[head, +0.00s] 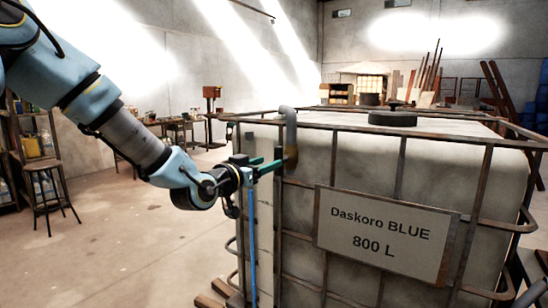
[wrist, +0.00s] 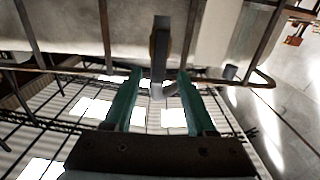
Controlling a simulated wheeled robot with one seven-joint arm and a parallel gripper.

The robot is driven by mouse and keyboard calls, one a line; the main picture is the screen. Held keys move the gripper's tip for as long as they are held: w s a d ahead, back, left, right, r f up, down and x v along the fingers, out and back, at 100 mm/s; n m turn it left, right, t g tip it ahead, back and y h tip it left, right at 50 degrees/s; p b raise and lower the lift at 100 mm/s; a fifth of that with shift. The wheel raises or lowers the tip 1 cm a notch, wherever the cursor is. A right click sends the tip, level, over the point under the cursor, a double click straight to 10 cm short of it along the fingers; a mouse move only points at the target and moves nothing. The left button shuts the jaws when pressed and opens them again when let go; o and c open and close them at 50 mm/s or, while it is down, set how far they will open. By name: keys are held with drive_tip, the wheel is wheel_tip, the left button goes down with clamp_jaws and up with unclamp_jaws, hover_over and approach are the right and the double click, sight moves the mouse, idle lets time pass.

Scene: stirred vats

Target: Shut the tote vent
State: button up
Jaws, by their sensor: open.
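The caged white tote (head: 350,165) has a sign reading "Daskoro BLUE 800 L" (head: 385,232). A bent grey pipe (head: 288,118) rises at its near left top corner, with a brownish-yellow piece (head: 291,158) below the bend; I take this to be the vent. In the wrist view the grey bend (wrist: 166,90) and a brownish upright piece (wrist: 160,48) show in line with the gap between my fingers. My gripper (head: 280,160) is open, its teal fingertips close to that piece. Contact cannot be told. The wrist view also shows my gripper (wrist: 160,72).
Rusty cage bars (head: 322,123) run around the tote beside my gripper. A dark round lid (head: 393,118) sits on its top. A stool (head: 52,200) and shelves (head: 35,145) stand at the left. The floor (head: 130,245) left of the tote is clear.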

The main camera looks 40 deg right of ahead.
sight(279, 176)
drive_tip(key=p+x, duration=0.1)
drive_tip(key=x, duration=0.5)
drive_tip(key=shift+d, duration=0.3)
clamp_jaws()
